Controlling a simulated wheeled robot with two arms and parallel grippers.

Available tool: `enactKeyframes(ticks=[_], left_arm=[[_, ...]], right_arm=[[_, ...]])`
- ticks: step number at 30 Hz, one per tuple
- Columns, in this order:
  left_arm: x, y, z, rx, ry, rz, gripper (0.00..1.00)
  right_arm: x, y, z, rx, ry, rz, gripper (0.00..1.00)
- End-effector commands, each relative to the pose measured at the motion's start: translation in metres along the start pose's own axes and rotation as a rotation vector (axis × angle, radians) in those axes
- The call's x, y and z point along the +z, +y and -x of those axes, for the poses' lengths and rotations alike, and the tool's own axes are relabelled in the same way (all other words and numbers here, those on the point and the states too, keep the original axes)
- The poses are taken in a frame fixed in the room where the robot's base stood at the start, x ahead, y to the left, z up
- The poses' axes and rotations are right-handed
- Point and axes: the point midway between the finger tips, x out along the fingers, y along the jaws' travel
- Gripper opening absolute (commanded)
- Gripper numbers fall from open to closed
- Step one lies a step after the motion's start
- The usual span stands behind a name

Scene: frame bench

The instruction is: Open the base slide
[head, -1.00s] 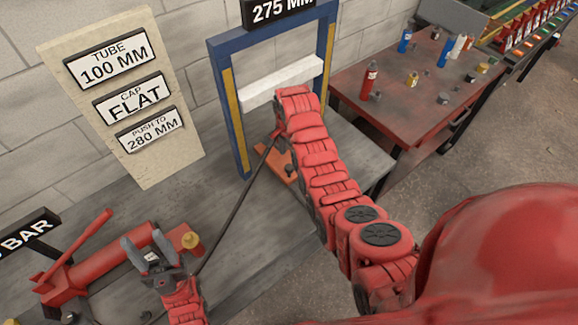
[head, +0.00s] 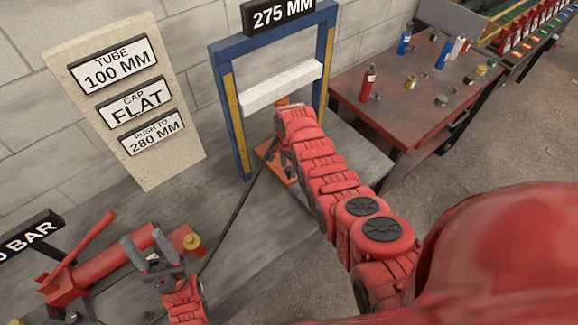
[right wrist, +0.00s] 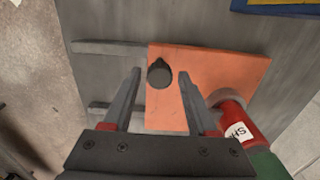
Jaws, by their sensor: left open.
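The base slide appears as an orange plate (head: 268,150) at the foot of the blue frame, and it is partly hidden by my right arm in the head view. In the right wrist view the orange plate (right wrist: 225,75) carries a dark round knob (right wrist: 159,74) near its left edge. My right gripper (right wrist: 160,72) is open, with one finger on each side of the knob and visible gaps between. Whether it is at knob height I cannot tell. My left gripper (head: 150,250) is open and empty, near the red pump at the lower left.
A blue frame (head: 217,110) with a white crossbar (head: 282,86) stands over the plate. A red labelled cylinder (right wrist: 232,118) stands close to the right finger. A red pump (head: 95,270) and a dark hose (head: 235,215) lie on the bench. A side table (head: 400,110) holds bottles.

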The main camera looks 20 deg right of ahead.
Motion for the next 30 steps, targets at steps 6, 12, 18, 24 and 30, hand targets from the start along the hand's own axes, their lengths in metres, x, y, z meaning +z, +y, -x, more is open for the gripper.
enactKeyframes(ticks=[6,12,18,24,30], left_arm=[[-0.0001,0.0000,0.0000,0.000,0.000,0.000,0.50],[0.0000,0.0000,0.0000,0.000,0.000,0.000,0.50],[0.0000,0.0000,0.0000,0.000,0.000,0.000,0.50],[0.0000,0.0000,0.0000,0.000,0.000,0.000,0.50],[-0.0001,0.0000,0.0000,0.000,0.000,0.000,0.50]], right_arm=[[0.0001,0.0001,0.0000,0.000,0.000,0.000,0.17],[0.0001,0.0002,0.0000,0.001,0.000,0.000,0.00],[0.0001,0.0001,0.0000,0.000,0.000,0.000,0.00],[0.0001,0.0001,0.0000,0.000,0.000,0.000,0.00],[0.0002,0.0001,0.0000,0.000,0.000,0.000,0.00]])
